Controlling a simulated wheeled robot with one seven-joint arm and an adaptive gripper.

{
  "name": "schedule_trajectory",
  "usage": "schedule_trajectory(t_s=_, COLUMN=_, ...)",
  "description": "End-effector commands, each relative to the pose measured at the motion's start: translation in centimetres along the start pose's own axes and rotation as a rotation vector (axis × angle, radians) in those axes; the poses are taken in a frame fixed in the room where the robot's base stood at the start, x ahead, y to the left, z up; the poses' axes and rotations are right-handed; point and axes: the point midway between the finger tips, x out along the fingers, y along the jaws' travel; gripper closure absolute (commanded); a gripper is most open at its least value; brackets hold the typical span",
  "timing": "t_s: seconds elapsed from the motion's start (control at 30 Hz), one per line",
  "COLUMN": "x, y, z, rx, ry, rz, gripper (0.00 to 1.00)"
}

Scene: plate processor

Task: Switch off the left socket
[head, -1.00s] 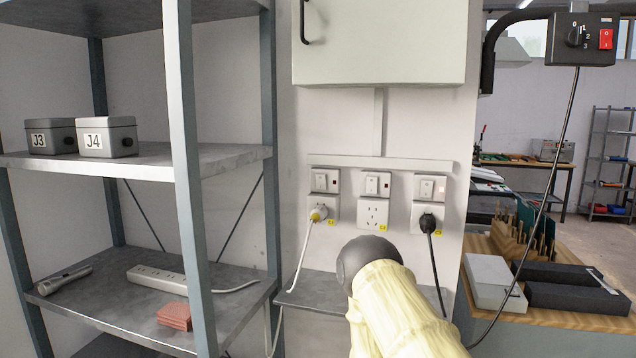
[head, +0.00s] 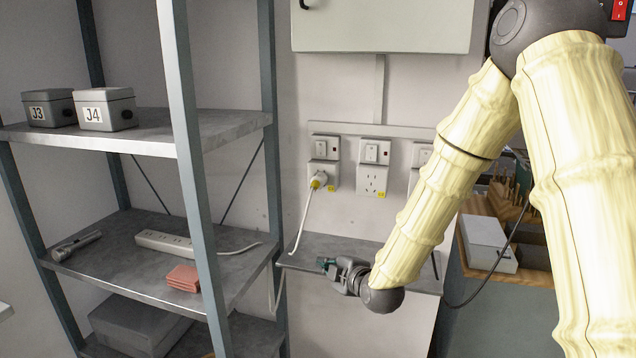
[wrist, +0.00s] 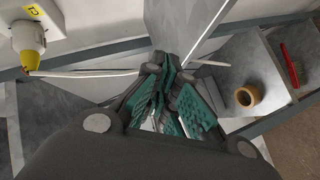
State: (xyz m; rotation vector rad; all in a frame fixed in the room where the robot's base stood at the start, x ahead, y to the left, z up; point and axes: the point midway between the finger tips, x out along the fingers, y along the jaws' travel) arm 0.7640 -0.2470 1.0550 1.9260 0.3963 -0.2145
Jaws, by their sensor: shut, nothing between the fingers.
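The left socket (head: 324,162) is on the wall, left of two others, with a white rocker switch (head: 321,147) on its upper part. A white plug (head: 318,181) with a yellow end sits in it, its white cord hanging down. My gripper (head: 326,264) is shut and empty, below the left socket near the wall shelf, pointing left. The wrist view shows its green-padded fingers (wrist: 168,68) together. There, the left socket's lower plate (wrist: 62,14) and the plug (wrist: 28,38) are at the upper left; the switch is out of that view.
The middle socket (head: 373,170) is unplugged. My arm partly covers the right socket (head: 420,157). A wall shelf (head: 330,247) lies below the sockets. A metal rack (head: 183,150) stands at left, its post near my gripper. A cabinet (head: 380,25) hangs above.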

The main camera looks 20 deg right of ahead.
Motion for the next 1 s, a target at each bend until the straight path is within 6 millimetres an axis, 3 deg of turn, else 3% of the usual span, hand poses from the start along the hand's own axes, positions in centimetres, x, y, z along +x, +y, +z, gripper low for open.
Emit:
schedule_trajectory(t_s=0.03, x=-0.3, y=3.7, z=-1.0, rx=-0.060, ry=0.022, rz=0.059, gripper=1.00)
schedule_trajectory(t_s=0.2, x=-1.8, y=13.4, z=-3.9, rx=-0.271, ry=0.070, rz=0.232, gripper=1.00)
schedule_trajectory(t_s=0.3, x=-2.9, y=17.6, z=-5.2, rx=-0.368, ry=0.079, rz=0.315, gripper=1.00)
schedule_trajectory(t_s=0.4, x=-3.8, y=20.6, z=-6.1, rx=-0.437, ry=0.082, rz=0.373, gripper=1.00)
schedule_trajectory(t_s=0.6, x=-4.7, y=22.9, z=-6.8, rx=-0.494, ry=0.080, rz=0.422, gripper=1.00)
schedule_trajectory(t_s=1.0, x=-4.4, y=23.0, z=-6.9, rx=-0.495, ry=0.080, rz=0.421, gripper=1.00)
